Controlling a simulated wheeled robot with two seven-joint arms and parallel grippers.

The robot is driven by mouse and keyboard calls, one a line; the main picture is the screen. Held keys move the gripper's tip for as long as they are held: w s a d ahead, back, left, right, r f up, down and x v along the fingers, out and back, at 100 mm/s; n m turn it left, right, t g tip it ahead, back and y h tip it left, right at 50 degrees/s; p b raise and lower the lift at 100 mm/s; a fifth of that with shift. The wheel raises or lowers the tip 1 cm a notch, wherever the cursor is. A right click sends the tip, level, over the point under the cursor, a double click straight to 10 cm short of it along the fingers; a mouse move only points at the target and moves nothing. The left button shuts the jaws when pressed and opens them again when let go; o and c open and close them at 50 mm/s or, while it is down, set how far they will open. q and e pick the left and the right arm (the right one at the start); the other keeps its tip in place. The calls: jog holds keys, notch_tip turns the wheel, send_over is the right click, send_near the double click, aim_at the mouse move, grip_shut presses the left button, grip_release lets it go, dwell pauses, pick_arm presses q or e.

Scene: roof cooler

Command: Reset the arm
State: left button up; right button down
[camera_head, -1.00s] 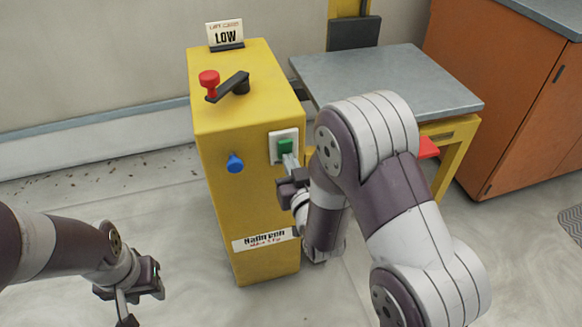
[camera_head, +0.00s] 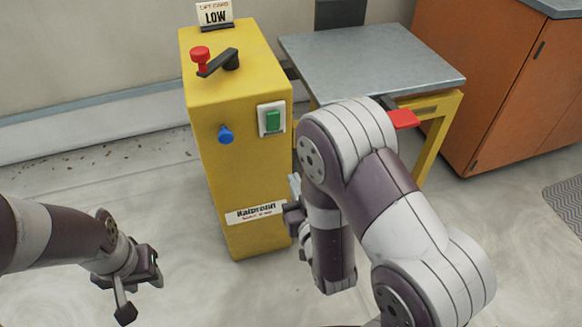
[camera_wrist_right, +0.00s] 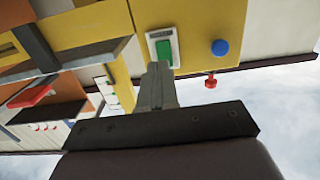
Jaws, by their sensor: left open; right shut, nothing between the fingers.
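My right gripper (camera_head: 294,187) is shut and empty, beside the right front edge of the yellow cabinet, lower than its green switch (camera_head: 273,121). In the right wrist view my shut fingers (camera_wrist_right: 158,85) point toward the green switch (camera_wrist_right: 164,50), which sits on a white plate; I cannot tell the exact gap there, but the head view shows them apart. My left gripper (camera_head: 140,290) is open and empty at the lower left, over bare floor. Much of the right gripper is hidden by my right arm in the head view.
The yellow cabinet (camera_head: 235,165) carries a red knob (camera_head: 200,56), a black lever (camera_head: 220,62), a blue knob (camera_head: 225,134) and a LOW card (camera_head: 214,15). A grey-topped table (camera_head: 370,65) and an orange cupboard (camera_head: 490,85) stand right. Floor at left is clear.

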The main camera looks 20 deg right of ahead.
jog(key=shift+s, duration=0.2)
jog(key=shift+f, duration=0.1)
